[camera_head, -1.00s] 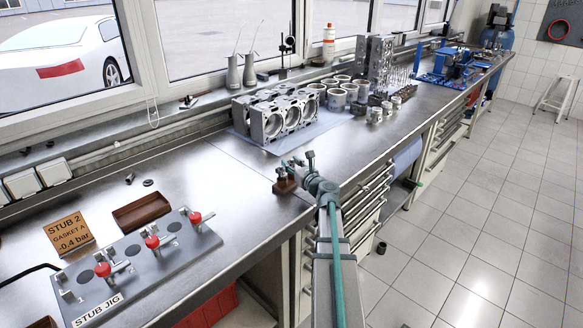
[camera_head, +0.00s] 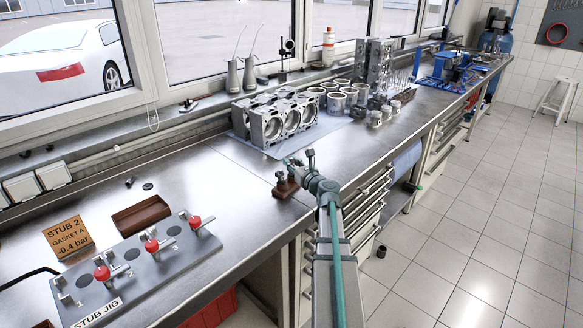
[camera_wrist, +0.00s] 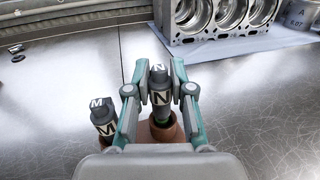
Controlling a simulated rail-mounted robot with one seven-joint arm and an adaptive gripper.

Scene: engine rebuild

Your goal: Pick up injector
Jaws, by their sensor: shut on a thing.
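The injector marked N (camera_wrist: 158,88) stands upright in the middle of the wrist view, dark grey with pale bands. Its lower end is at a round brown holder (camera_wrist: 163,131); I cannot tell how deep it sits. My gripper (camera_wrist: 159,76) is shut on the injector, with one teal-and-grey finger on each side. A second injector, marked M (camera_wrist: 104,118), stands just left of the left finger. In the head view, my gripper (camera_head: 298,161) is over the small brown block (camera_head: 286,187) near the bench's front edge, and the injectors there are too small to tell apart.
The grey stub jig (camera_head: 135,268) with red-knobbed clamps, a brown tray (camera_head: 141,215) and an orange sign (camera_head: 68,237) are at the left. Engine blocks (camera_head: 283,118) stand behind the gripper on a pale mat. The steel bench (camera_head: 225,180) between is largely clear.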

